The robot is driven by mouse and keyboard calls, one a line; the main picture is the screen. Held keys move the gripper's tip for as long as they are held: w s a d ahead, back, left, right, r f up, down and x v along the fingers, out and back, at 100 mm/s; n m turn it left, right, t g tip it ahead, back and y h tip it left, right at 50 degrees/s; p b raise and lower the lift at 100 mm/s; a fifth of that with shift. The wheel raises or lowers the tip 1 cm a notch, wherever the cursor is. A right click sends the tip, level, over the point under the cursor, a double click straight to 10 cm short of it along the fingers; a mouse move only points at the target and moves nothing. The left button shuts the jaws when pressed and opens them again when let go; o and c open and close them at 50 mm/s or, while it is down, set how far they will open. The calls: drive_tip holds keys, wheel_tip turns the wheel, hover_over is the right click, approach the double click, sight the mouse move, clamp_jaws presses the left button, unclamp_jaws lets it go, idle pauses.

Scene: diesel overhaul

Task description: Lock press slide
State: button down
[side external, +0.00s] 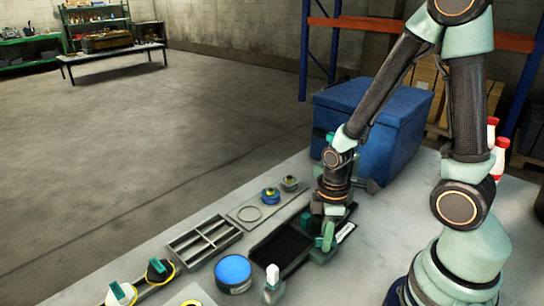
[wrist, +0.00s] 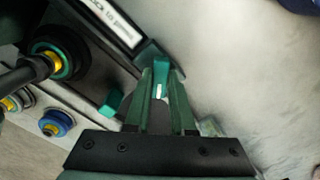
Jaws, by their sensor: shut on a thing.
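The press slide shows in the side view as a dark flat bed (side external: 283,249) on the bench, with a pale lettered label (side external: 345,232) at its right end. The label (wrist: 110,20) also shows at the top of the wrist view. My gripper (side external: 326,243) is low over the right end of the slide. In the wrist view my gripper (wrist: 161,84) has its green fingers shut on a teal handle (wrist: 159,65). The handle's base is partly hidden by the fingers. A second teal tab (wrist: 111,102) stands left of the fingers.
A black cylinder with green and yellow rings (wrist: 57,58) is close on the left in the wrist view. A grey divided tray (side external: 203,240), a blue round container (side external: 233,272) and a white-topped bottle (side external: 272,283) stand nearby. A large blue box (side external: 375,125) is behind my arm.

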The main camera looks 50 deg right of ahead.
drive_tip(key=m, duration=0.4)
drive_tip(key=shift+m, duration=0.4)
drive_tip(key=m, duration=0.3)
idle(0.4)
drive_tip(key=c, duration=0.8)
unclamp_jaws()
drive_tip(key=shift+o, duration=0.2)
